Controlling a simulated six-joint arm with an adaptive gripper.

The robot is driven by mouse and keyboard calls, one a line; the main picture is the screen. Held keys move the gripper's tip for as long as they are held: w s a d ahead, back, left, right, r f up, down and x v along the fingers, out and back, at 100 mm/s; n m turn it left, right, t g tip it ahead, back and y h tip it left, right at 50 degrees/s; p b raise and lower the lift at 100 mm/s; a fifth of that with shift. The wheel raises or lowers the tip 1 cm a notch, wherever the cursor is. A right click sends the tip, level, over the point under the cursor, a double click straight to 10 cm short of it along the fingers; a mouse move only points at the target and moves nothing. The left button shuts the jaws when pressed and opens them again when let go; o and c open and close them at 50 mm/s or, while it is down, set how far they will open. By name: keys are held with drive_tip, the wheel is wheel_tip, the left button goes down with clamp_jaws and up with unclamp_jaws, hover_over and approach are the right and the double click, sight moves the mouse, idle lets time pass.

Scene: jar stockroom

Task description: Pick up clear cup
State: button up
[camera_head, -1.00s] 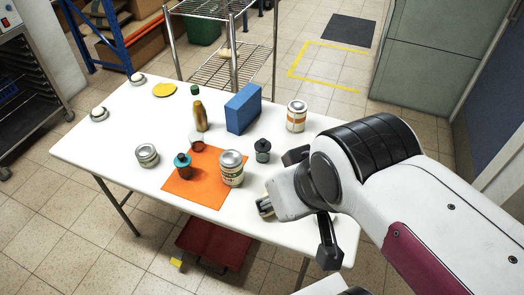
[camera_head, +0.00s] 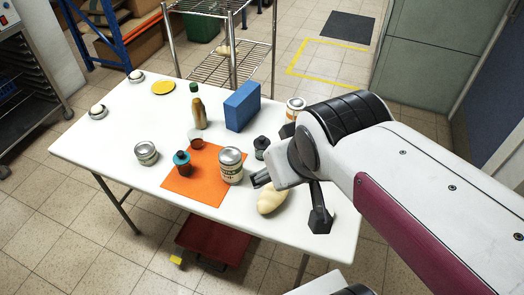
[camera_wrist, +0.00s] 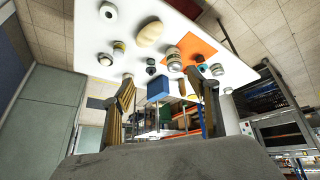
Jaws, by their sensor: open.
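The orange mat (camera_wrist: 204,45) also shows in the wrist view, where I cannot make out the cup clearly. My gripper (camera_head: 261,180) is over the right part of the table, right of the mat and well apart from the cup. In the wrist view my gripper (camera_wrist: 161,78) has its two fingers spread wide with nothing held between them.
A silver-lidded can (camera_head: 231,167) and a teal-topped jar (camera_head: 182,165) stand on the mat. A brown bottle (camera_head: 198,112), blue box (camera_head: 242,107), dark jar (camera_head: 261,147), tin (camera_head: 146,153) and bread loaf (camera_head: 271,200) surround it. The table's left side has free room.

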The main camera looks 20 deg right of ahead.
drive_tip(key=w+d+f+n+t, duration=0.1)
drive_tip(key=w+d+f, duration=0.25)
drive_tip(key=w, duration=0.45)
drive_tip(key=w+d+f+t+h, duration=0.1)
drive_tip(key=w+d+f, duration=0.2)
drive_tip(key=w+d, duration=0.3)
drive_tip(key=w+d+f+n+t, duration=0.1)
drive_tip(key=w+d+f, duration=0.25)
drive_tip(key=w, duration=0.55)
drive_tip(key=n+t+y, duration=0.1)
drive_tip(key=t+y, duration=0.3)
drive_tip(key=y, duration=0.1)
approach(262, 150)
drive_tip(key=w, duration=0.1)
drive_tip(key=w+d, duration=0.2)
drive_tip(key=shift+w+d+f, duration=0.1)
drive_tip(key=shift+w+f, duration=0.25)
drive_tip(key=shift+f, duration=0.05)
drive_tip(key=shift+y, duration=0.3)
drive_tip(key=shift+x, duration=1.3)
drive_tip(key=shift+f, duration=0.1)
